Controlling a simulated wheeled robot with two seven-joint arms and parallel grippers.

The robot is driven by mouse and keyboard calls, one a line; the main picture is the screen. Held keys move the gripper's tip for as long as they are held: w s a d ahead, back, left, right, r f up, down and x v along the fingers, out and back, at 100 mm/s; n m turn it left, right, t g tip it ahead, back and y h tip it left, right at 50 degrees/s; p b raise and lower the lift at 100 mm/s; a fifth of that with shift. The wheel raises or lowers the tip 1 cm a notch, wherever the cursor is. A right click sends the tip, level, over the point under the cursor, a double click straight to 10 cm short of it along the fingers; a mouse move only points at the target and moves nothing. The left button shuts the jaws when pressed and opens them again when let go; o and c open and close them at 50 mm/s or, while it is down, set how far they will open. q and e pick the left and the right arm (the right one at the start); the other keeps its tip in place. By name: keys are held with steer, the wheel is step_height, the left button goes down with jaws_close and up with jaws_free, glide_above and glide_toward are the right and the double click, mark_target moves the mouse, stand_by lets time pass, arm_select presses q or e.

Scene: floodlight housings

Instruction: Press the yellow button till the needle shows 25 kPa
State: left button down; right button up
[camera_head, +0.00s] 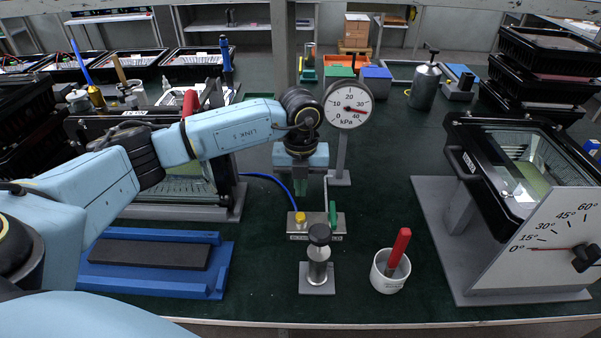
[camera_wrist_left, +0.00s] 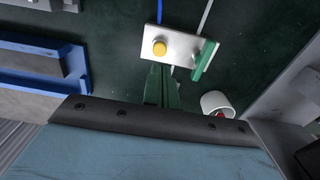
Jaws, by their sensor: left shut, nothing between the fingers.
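The yellow button (camera_head: 300,217) sits on a small metal block (camera_head: 317,236); it also shows in the left wrist view (camera_wrist_left: 159,47). The round gauge (camera_head: 348,104) stands behind on a post. Its red needle points right and slightly down, seemingly between the 30 and 40 marks; the exact reading is too small to tell. My left gripper (camera_head: 299,193) points down above and slightly behind the button, its fingers shut and empty. In the left wrist view the green fingertips (camera_wrist_left: 160,68) appear just below the button; contact does not show. My right gripper is not in view.
A green lever (camera_head: 333,213) is on the block beside the button. A dark-topped metal plunger (camera_head: 318,256) stands in front, a white cup with a red-handled tool (camera_head: 391,270) to the right. A blue tray (camera_head: 220,271) lies left. A tilted floodlight stand (camera_head: 440,212) is at right.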

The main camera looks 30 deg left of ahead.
mark_target(301, 215)
arm_select(q)
step_height(301, 215, down, 7)
steer(key=shift+r, duration=0.15)
steer(key=shift+f, duration=0.25)
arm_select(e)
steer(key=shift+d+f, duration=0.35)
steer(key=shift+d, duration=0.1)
